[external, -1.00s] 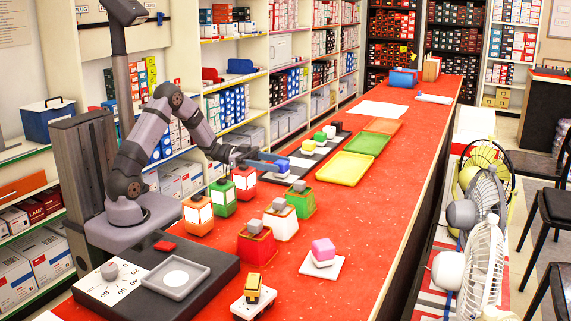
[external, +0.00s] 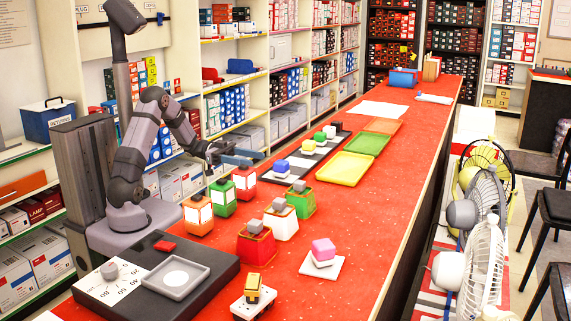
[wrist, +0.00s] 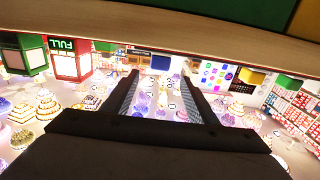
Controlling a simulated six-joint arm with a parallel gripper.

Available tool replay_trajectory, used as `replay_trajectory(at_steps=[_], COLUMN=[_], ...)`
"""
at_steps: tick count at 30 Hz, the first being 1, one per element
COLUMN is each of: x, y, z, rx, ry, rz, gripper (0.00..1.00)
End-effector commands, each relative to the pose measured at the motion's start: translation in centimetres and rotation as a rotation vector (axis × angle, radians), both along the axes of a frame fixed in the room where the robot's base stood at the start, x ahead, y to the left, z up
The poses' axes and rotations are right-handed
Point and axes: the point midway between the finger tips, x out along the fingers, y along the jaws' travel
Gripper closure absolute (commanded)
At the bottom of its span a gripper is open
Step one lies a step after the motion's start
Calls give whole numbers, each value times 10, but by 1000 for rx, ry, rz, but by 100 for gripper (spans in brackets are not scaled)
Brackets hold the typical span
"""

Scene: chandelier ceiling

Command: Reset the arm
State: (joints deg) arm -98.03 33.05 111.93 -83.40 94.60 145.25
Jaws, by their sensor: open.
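My gripper (external: 246,157) is in the air above the left edge of the red counter, behind the lanterns. Its blue fingers point right and hold nothing. In the wrist view the dark fingers of my gripper (wrist: 158,92) stand apart with an empty gap between them. My arm is folded, with its elbow high near the upright column.
An orange lantern (external: 198,215), a green lantern (external: 222,197) and a red lantern (external: 244,183) stand on the counter (external: 345,225) below my gripper. Shelves line the left wall.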

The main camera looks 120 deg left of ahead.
Motion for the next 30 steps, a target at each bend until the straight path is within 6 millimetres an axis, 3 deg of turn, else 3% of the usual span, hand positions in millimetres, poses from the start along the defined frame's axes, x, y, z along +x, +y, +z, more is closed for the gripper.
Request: replay_trajectory(at_steps=[8,14,18,20,23,27,30], x=[7,48,93,112,133,151,153], y=[-1,-7,-20,-40,-87,-166,-222], z=[6,38,70,80,88,104,113], rx=[10,77,153,161,135,97,81], ry=[11,89,167,200,256,355,438], rz=[-17,-121,-229,-295,-419,-616,-753], gripper=[47,47,47,47,47,47,47])
